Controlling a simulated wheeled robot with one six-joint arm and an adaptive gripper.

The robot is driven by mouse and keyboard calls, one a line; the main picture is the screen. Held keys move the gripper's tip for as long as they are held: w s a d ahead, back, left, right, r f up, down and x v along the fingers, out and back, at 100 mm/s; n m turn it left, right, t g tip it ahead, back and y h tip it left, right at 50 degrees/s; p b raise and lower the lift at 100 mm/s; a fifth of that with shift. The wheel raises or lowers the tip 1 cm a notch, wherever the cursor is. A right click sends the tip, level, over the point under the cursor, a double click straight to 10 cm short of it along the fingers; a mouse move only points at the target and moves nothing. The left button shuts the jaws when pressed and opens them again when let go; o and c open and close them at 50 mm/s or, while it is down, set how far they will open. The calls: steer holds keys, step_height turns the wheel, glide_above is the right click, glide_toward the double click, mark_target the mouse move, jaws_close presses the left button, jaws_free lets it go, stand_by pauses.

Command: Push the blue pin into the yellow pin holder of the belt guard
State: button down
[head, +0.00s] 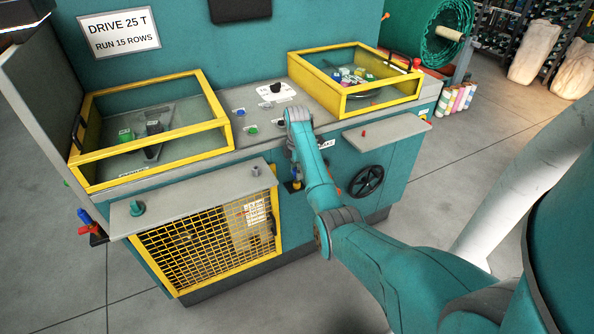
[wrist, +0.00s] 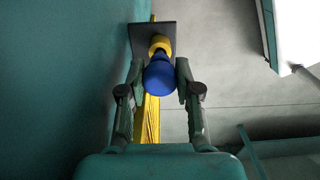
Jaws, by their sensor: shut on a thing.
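The belt guard (head: 208,238) is a yellow-framed mesh panel low on the teal machine in the head view. In the wrist view my gripper (wrist: 160,80) is shut on the blue pin (wrist: 158,76), whose rounded blue end faces the camera. The yellow pin holder (wrist: 160,44) lies directly beyond the pin, against a dark plate. The pin overlaps the holder, so I cannot tell how far it is in. In the head view a bit of the blue pin (head: 297,185) shows below my wrist, right of the guard; my arm hides most of the gripper.
A grey shelf (head: 190,203) juts out above the guard. A black handwheel (head: 367,181) and another small shelf (head: 385,132) are to the right of my gripper. Two yellow-framed clear covers (head: 150,150) stand on top. The floor in front is open.

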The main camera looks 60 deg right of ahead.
steer(key=shift+f, duration=1.1)
stand_by(0.6)
steer(key=c, duration=0.7)
jaws_free()
steer(key=shift+r, duration=0.1)
steer(key=shift+r, duration=3.75)
